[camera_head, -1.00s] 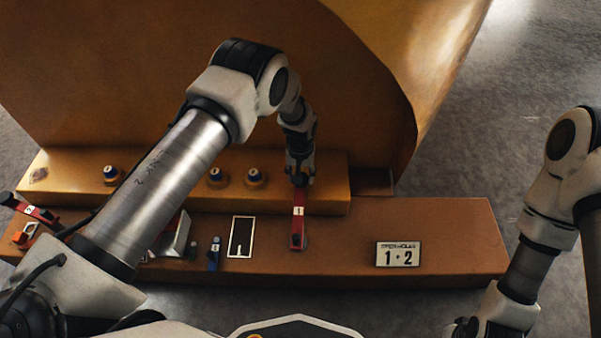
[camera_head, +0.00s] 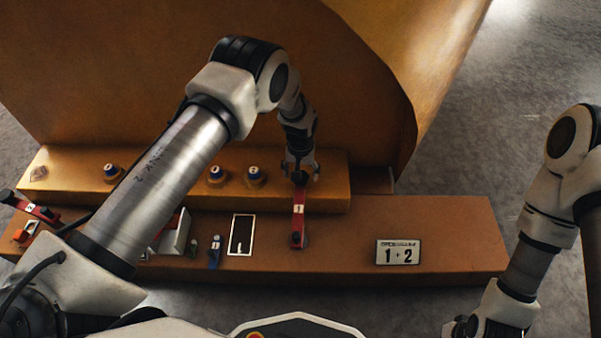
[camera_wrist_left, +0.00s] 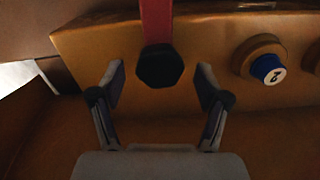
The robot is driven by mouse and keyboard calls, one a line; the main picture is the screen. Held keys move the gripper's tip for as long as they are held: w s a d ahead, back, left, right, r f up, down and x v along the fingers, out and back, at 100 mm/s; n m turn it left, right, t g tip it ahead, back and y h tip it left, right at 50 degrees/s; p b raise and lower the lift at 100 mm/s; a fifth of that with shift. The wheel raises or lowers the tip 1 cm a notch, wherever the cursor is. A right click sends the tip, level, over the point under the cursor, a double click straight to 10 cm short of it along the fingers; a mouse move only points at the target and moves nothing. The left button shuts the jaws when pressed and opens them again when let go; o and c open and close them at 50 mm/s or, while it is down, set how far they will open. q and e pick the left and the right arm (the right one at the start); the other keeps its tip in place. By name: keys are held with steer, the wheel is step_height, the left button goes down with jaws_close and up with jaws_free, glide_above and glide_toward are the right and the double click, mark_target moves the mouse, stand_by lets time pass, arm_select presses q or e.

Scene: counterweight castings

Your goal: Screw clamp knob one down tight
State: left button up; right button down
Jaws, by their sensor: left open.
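Clamp knob one is the black faceted knob (camera_head: 299,177) at the far end of a red clamp bar (camera_head: 298,212) labelled 1. The bar runs from the front plate onto the raised orange ledge. My left gripper (camera_head: 301,168) is open just above the knob. In the left wrist view the knob (camera_wrist_left: 160,66) is centred between the spread fingers (camera_wrist_left: 160,84), with a gap on both sides, so they are not touching it. The stud under the knob is hidden. My right gripper (camera_head: 462,328) is partly cut off at the bottom edge.
Blue-capped knobs (camera_head: 215,174) stand on the ledge (camera_head: 330,185) left of the clamp. Another red clamp bar (camera_head: 35,208) lies at far left. A "1 + 2" plate (camera_head: 397,252) sits on the front plate. A large orange casting (camera_head: 310,80) rises behind.

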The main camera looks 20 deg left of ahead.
arm_select(q)
step_height(320, 180, up, 7)
steer(key=shift+r, duration=0.1)
stand_by(0.5)
